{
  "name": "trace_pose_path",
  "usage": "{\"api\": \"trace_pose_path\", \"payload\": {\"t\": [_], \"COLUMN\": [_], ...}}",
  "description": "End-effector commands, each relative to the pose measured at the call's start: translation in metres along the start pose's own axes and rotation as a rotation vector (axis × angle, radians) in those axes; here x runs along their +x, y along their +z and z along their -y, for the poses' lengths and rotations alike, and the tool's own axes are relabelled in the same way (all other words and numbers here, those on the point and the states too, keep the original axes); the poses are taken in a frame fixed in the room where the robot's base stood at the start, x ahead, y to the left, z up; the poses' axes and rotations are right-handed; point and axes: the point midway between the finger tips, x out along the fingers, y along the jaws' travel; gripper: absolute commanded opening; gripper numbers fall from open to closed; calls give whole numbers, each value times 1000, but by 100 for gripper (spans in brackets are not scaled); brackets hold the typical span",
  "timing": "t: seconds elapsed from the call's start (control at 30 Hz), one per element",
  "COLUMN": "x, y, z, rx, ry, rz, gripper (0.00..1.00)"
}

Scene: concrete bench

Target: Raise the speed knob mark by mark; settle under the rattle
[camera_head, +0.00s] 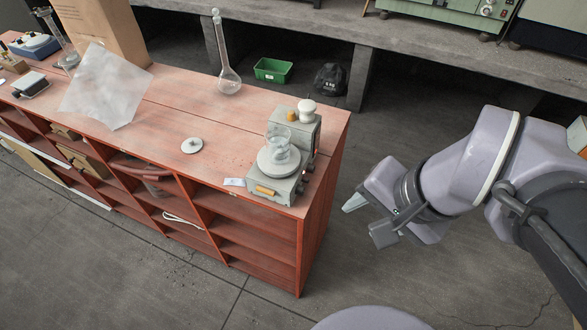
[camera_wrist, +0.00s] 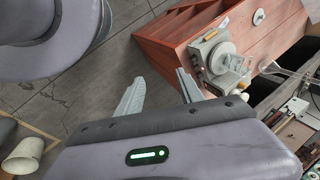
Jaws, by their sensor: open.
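A grey stirrer-like device (camera_head: 297,133) stands near the right end of the red-brown bench. A clear glass beaker (camera_head: 282,153) sits on its round pale plate (camera_head: 268,168). A white knob-like cap (camera_head: 307,106) and a small orange piece (camera_head: 291,115) are on its raised rear part; an orange strip (camera_head: 265,190) is on its front. I cannot tell which part is the speed knob, nor read any marks. The device also shows in the wrist view (camera_wrist: 199,62). My gripper (camera_head: 367,220) is open and empty, right of the bench and apart from the device; its fingers show in the wrist view (camera_wrist: 161,77).
A white disc (camera_head: 192,145), a tall flask (camera_head: 229,80), a translucent sheet (camera_head: 105,88) and a paper bag (camera_head: 100,25) are on the bench (camera_head: 165,115). A green bin (camera_head: 273,70) is behind it. Open floor lies between bench and arm.

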Motion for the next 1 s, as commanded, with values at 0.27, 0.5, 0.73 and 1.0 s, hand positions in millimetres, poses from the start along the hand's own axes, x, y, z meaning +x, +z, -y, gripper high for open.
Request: {"api": "trace_pose_path", "payload": {"t": [0.27, 0.5, 0.73, 1.0], "x": [89, 169, 200, 223], "y": [-49, -106, -121, -98], "z": [-18, -62, -83, -24], "rx": [1132, 1944, 2175, 2169], "ry": [132, 120, 93, 103], "rz": [752, 1384, 1627, 1626], "gripper": [44, 44, 44, 44]}}
